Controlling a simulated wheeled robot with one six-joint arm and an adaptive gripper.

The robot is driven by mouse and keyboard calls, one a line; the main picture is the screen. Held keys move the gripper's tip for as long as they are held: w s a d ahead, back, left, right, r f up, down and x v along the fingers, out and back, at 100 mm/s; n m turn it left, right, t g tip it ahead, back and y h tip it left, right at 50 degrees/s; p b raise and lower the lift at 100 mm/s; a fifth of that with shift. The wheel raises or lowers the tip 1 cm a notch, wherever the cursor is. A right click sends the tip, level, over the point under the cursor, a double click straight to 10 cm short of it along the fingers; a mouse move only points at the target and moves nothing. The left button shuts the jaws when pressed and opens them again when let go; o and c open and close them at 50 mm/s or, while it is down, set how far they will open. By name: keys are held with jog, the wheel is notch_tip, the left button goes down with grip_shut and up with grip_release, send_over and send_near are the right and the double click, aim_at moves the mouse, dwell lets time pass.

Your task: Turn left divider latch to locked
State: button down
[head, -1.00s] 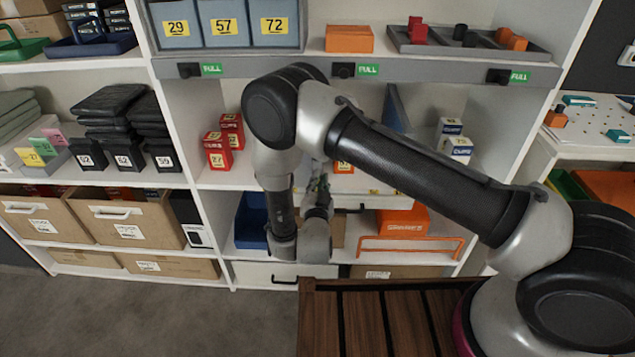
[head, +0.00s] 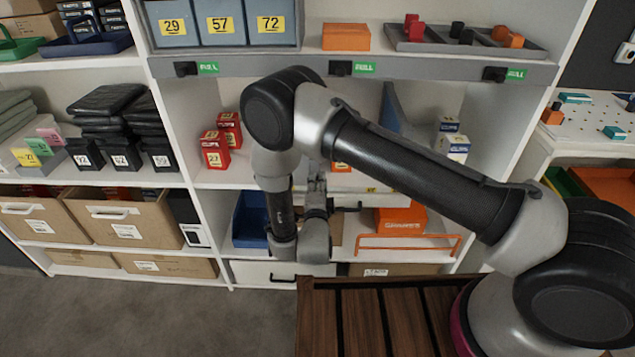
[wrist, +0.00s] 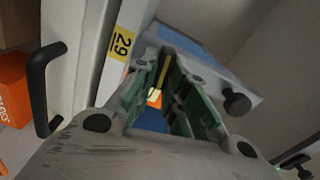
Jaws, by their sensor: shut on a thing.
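My gripper (head: 317,185) reaches into the middle bay of the shelf, in front of the drawer front. In the wrist view, its green-backed fingers (wrist: 165,85) are drawn together on a small dark and yellow piece (wrist: 166,72), apparently the left divider latch. The fingers hide most of it, so its setting cannot be read. A blue-grey panel (wrist: 215,75) with a round black knob (wrist: 237,104) stands just right of the fingers. In the head view, a blue divider panel (head: 391,105) stands upright in the bay, partly behind my arm.
Red boxes (head: 214,150) stand left in the bay, blue-white boxes (head: 452,147) right. A grey rail (head: 270,67) with black knobs runs above. An orange box (head: 402,217) sits below.

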jog(key=shift+f+m, duration=0.15)
jog(key=shift+m, duration=0.65)
jog(key=c, duration=1.4)
grip_release()
jog(key=shift+c, duration=0.2)
jog(key=s, duration=0.7)
jog(key=shift+s, duration=0.25)
jog(key=shift+a, duration=0.1)
